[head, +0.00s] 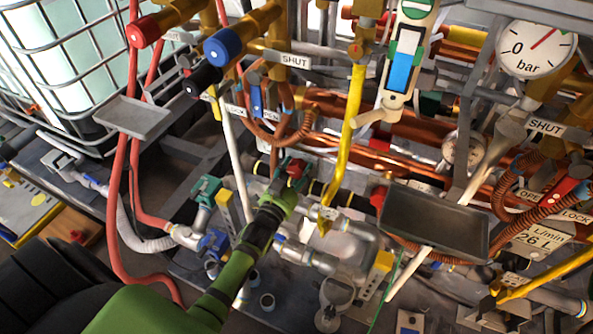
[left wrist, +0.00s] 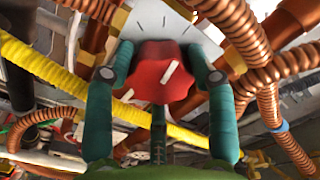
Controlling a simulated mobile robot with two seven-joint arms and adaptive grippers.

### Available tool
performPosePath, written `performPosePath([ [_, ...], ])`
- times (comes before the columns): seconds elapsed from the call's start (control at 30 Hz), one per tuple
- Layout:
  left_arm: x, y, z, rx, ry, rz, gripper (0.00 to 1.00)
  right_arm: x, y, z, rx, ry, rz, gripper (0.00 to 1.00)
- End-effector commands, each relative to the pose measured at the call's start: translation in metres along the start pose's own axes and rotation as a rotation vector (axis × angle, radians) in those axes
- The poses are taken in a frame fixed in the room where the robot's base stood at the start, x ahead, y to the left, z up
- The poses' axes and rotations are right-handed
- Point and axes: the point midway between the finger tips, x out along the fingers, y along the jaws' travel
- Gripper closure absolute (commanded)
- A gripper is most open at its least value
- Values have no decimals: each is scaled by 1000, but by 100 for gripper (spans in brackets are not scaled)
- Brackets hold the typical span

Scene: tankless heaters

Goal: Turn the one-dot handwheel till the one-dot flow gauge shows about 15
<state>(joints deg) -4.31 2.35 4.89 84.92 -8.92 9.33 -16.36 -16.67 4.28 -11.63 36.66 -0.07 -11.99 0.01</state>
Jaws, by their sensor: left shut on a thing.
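My left arm reaches in from the bottom left in the head view, and its green gripper (head: 287,178) is at the low pipework in the middle. In the left wrist view my teal fingers (left wrist: 160,80) are closed on both sides of a red handwheel (left wrist: 163,75) with a pale bar mark on its face. The red handwheel also shows as a small patch in the head view (head: 295,170). A white dial (left wrist: 150,22) with dark ticks stands behind it; its needle and reading are not readable. I cannot make out the dot marks. My right gripper is not visible.
A bar gauge (head: 536,46) sits at the upper right. A grey tray (head: 434,222) is right of my gripper. A yellow pipe (head: 350,130) rises close beside it, with copper hoses (head: 285,135) behind. A caged white tank (head: 75,65) stands upper left.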

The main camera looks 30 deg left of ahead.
Motion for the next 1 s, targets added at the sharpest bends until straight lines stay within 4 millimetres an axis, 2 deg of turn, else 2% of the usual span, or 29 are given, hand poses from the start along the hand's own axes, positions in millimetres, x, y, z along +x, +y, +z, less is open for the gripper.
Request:
performPosePath([
  [0.17, 0, -1, -1, -66, 1, -1, 77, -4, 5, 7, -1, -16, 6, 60],
  [0.43, 0, -2, -2, -268, 0, -1, 77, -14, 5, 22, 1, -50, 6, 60],
  [1.0, 1, -1, -1, -718, 2, -1, 77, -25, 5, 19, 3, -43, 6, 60],
])
